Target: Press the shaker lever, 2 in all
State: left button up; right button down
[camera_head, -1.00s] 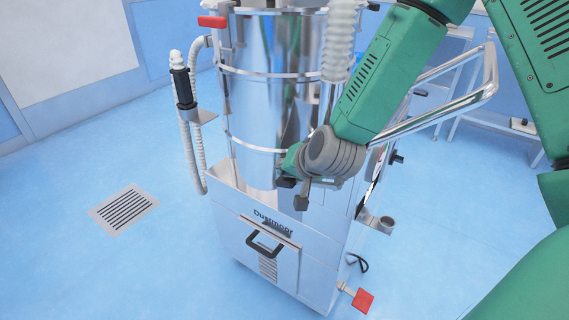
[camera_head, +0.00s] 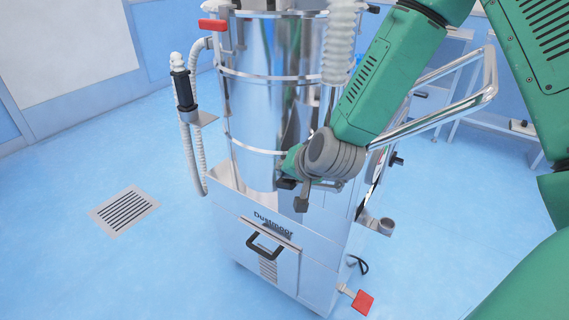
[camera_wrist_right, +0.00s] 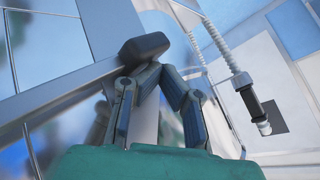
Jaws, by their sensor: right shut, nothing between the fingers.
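The shaker lever (camera_head: 301,204) appears as a dark grey knob on a short stem at the front of the steel machine, just below the drum. It also seems to be the dark rounded block (camera_wrist_right: 145,48) in the right wrist view. My right gripper (camera_head: 288,183) is at the drum's lower front, close to the knob. In the right wrist view the right gripper's fingertips (camera_wrist_right: 150,72) come together right at the knob, with nothing held between them. Whether they touch it I cannot tell. My left gripper is not in view.
The steel drum (camera_head: 262,110) stands on a base with a black-handled drawer (camera_head: 268,250). A ribbed hose (camera_head: 340,45) runs down in front, beside my arm. A chrome push handle (camera_head: 440,108) and red pedal (camera_head: 362,302) are at the right. The floor at left, with a drain grate (camera_head: 124,211), is clear.

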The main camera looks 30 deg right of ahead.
jog(key=shift+s+r+p, duration=0.1)
jog(key=shift+r+p, duration=2.35)
jog(key=shift+r, duration=0.3)
notch_tip(320, 180, up, 5)
jog(key=p, duration=0.4)
jog(key=shift+p, duration=0.4)
notch_tip(320, 180, up, 4)
jog(key=m+p, duration=0.4)
jog(key=m, duration=0.4)
jog(key=m+y+p, duration=0.1)
jog(key=m+p, duration=0.3)
jog(key=m, duration=0.4)
jog(key=shift+f+m, duration=0.2)
jog(key=shift+m, duration=0.2)
